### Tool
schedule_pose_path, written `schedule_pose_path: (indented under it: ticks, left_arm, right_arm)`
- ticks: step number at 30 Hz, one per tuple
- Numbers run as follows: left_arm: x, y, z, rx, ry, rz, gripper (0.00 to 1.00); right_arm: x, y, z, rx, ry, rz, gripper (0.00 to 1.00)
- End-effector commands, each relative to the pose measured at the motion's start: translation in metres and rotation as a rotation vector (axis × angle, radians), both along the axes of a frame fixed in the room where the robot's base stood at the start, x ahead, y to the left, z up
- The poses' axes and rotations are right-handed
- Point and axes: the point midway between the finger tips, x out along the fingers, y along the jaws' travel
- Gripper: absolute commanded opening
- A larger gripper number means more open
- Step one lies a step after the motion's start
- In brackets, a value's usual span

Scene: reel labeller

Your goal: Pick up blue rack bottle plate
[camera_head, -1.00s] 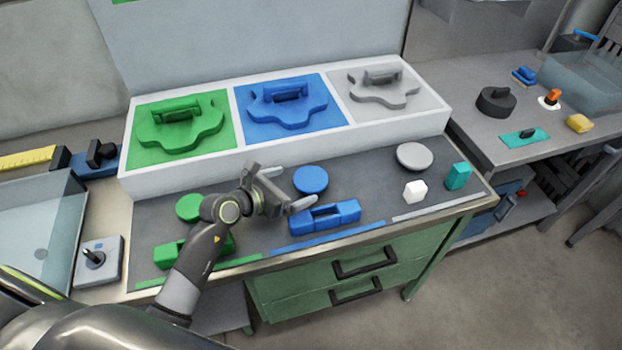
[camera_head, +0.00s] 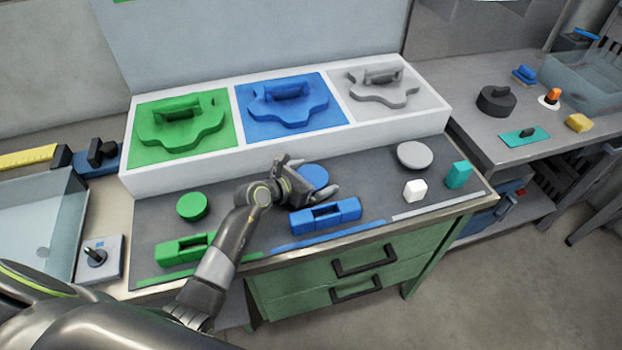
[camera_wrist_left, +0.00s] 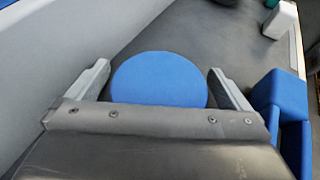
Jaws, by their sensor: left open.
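A round blue disc (camera_head: 315,174) lies on the grey mat in front of the blue panel. My left gripper (camera_head: 309,178) is open at this disc, with one finger on its far side and one near its near right edge. In the left wrist view the disc (camera_wrist_left: 159,77) shows between the two spread fingers, with a gap to each. Its near part is hidden by the gripper body. A blue block with a recess (camera_head: 325,214) lies just in front of the disc. A blue flower-shaped plate with a handle (camera_head: 288,104) sits on the blue panel behind. My right gripper is out of view.
Green (camera_head: 192,206) and grey (camera_head: 415,155) discs lie on the mat, with a green block (camera_head: 186,248), a white cube (camera_head: 415,190) and a teal block (camera_head: 458,175). The white raised tray (camera_head: 282,157) bounds the mat behind.

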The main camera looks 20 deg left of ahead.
Motion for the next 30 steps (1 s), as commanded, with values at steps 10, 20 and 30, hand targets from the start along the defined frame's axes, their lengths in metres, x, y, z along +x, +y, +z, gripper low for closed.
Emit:
schedule_pose_path:
  ticks: [10, 20, 30]
  left_arm:
    - [0.0, 0.0, 0.0, 0.0, 0.0, 0.0, 0.66]
    - [0.0, 0.0, 0.003, 0.0, -0.002, 0.0, 0.56]
    - [0.0, 0.0, 0.06, 0.001, -0.006, -0.001, 0.56]
  right_arm:
    - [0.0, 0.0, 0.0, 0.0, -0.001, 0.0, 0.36]
    - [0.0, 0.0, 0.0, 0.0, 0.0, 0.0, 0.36]
    - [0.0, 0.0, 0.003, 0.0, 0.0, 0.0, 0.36]
